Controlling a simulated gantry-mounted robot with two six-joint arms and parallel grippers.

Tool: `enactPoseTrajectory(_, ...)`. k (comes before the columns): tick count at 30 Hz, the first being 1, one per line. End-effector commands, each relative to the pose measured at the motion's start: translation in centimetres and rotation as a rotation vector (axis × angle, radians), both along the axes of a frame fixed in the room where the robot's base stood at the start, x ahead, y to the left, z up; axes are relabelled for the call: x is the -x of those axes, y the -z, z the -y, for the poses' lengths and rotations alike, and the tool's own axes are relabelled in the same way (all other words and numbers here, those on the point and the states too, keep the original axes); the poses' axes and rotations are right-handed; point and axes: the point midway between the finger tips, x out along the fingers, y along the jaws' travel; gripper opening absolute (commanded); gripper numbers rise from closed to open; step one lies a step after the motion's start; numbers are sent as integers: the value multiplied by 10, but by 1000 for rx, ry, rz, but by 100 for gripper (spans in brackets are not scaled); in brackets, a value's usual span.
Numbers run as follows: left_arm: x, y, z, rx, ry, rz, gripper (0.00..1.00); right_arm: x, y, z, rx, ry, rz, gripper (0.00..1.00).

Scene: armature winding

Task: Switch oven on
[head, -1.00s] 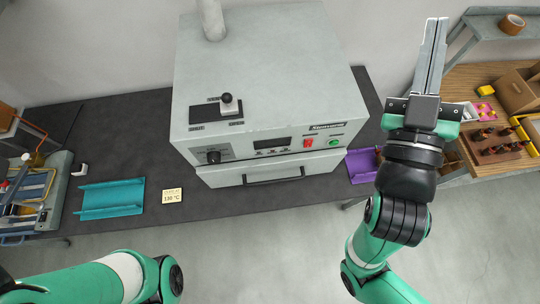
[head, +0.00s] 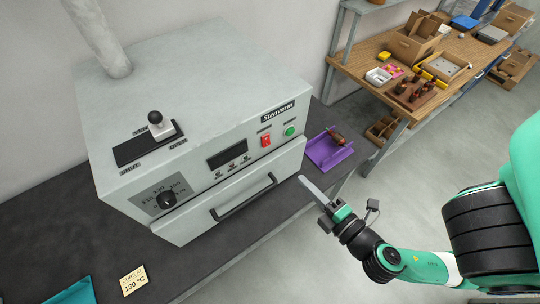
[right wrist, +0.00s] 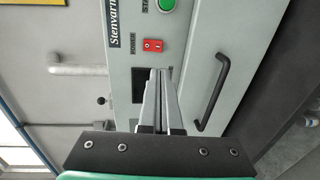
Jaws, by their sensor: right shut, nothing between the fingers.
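The grey oven (head: 190,70) stands on the dark bench in the head view. In the right wrist view, the red switch (right wrist: 152,45) and green button (right wrist: 166,4) lie ahead of the fingertips. My right gripper (head: 303,179) is shut and empty, in front of the oven's right side, apart from the panel. It also shows in the right wrist view (right wrist: 160,72). My left gripper is out of view.
A black door handle (head: 245,197) projects from the oven front. A vent slider (head: 158,125) is on top. A purple tray (head: 328,150) holding a dark-and-copper part sits right of the oven. A yellow 130 °C card (head: 133,281) lies on the bench.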

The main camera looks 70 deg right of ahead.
Motion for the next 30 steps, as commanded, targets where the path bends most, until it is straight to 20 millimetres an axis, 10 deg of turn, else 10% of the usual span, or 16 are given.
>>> enactPoseTrajectory(20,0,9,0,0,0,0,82,-21,2,16,-2,12,9,0)
enactPoseTrajectory(30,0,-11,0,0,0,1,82,-74,5,50,-1,7,7,0)
